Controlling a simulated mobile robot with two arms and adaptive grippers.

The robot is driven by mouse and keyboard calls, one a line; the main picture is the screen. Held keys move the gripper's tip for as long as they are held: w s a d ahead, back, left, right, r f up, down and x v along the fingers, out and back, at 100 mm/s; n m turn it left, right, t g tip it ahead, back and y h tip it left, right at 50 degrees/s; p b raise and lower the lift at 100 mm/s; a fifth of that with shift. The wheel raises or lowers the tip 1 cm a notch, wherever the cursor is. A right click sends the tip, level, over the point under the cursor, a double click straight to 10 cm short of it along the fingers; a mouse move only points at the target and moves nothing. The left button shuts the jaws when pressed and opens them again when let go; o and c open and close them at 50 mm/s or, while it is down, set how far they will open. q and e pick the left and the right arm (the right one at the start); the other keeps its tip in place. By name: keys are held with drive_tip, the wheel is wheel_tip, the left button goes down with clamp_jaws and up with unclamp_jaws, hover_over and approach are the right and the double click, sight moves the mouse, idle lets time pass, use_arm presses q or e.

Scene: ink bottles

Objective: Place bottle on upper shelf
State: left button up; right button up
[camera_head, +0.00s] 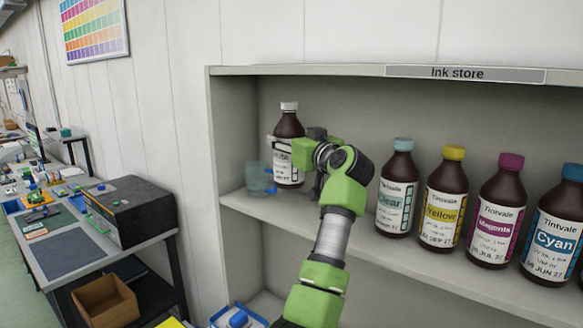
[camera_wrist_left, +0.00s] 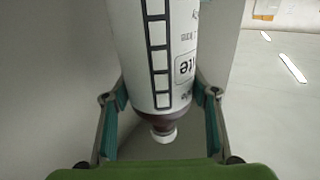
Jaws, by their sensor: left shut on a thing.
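A brown bottle with a white cap and white label (camera_head: 288,127) is upright at the left end of the ink store shelf (camera_head: 330,230). My left gripper (camera_head: 292,150) is shut around it from the right side. In the left wrist view the bottle (camera_wrist_left: 152,50) appears upside down between the two fingers (camera_wrist_left: 160,105), its label ending in "te". The bottle's base is close to the shelf surface; I cannot tell whether it touches. My right gripper is not in view.
A clear bluish cup (camera_head: 259,179) stands just left of the bottle. Bottles labelled Clear (camera_head: 397,190), Yellow (camera_head: 444,200), Magenta (camera_head: 496,213) and Cyan (camera_head: 556,232) line the shelf to the right. A black-topped machine (camera_head: 130,208) sits on a bench at left.

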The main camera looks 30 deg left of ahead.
sight(286, 176)
use_arm(q)
wheel_tip(286, 176, down, 3)
drive_tip(key=shift+r+p, duration=0.15)
drive_tip(key=shift+p, duration=0.15)
drive_tip(key=f, duration=0.2)
drive_tip(key=shift+w+f+p, duration=0.2)
drive_tip(key=shift+f+p, duration=0.15)
drive_tip(key=shift+f, duration=0.05)
drive_tip(key=shift+s+f, duration=0.1)
drive_tip(key=o, duration=1.5)
drive_tip(key=shift+f, duration=0.15)
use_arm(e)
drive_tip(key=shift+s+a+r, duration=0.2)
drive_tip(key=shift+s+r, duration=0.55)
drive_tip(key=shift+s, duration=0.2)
